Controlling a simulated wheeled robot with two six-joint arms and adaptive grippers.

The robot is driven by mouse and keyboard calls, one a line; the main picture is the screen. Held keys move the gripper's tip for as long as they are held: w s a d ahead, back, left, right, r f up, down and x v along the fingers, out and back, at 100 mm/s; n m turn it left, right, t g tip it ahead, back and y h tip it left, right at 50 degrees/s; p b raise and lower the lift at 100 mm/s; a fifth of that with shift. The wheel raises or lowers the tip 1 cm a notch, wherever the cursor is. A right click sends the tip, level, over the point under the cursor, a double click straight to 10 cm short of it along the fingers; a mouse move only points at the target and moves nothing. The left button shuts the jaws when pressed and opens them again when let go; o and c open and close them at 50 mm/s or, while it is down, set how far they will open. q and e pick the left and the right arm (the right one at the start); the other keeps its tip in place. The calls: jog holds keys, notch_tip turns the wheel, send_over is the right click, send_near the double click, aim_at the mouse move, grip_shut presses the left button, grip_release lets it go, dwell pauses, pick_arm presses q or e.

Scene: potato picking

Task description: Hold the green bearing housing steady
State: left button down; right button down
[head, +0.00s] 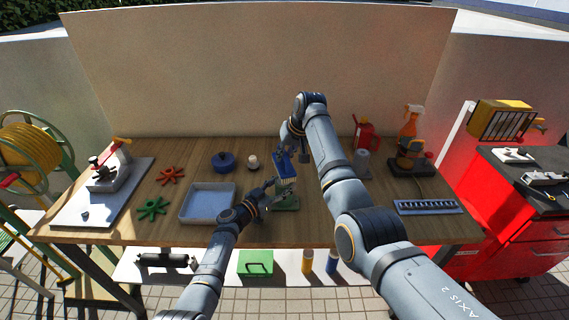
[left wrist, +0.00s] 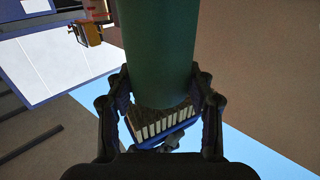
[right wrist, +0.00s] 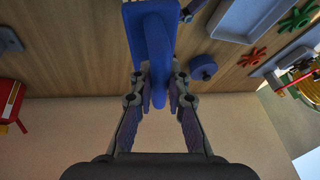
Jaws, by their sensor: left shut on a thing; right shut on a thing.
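The green bearing housing (head: 287,203) stands on the wooden table in front of me, its flat base showing in the head view. My left gripper (head: 270,188) is shut on it from the left. In the left wrist view the housing is a dark green cylinder (left wrist: 158,45) between the two fingers. My right gripper (head: 287,143) is shut on the handle of a blue brush (head: 284,163), which also shows in the right wrist view (right wrist: 152,40). The brush's pale bristles point down at the housing's top; I cannot tell whether they touch it.
A grey-blue tray (head: 183,211) lies left of the housing. Behind are a blue round pot (head: 223,162) and a white-topped item (head: 253,163). Red (head: 170,175) and green (head: 151,208) star knobs lie further left. A long pale strip (head: 428,207) lies at the right.

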jog(key=shift+s+r, duration=0.1)
jog(key=shift+r, duration=2.7)
pick_arm(q)
jog(key=shift+c, duration=2.1)
grip_release()
jog(key=o, duration=0.4)
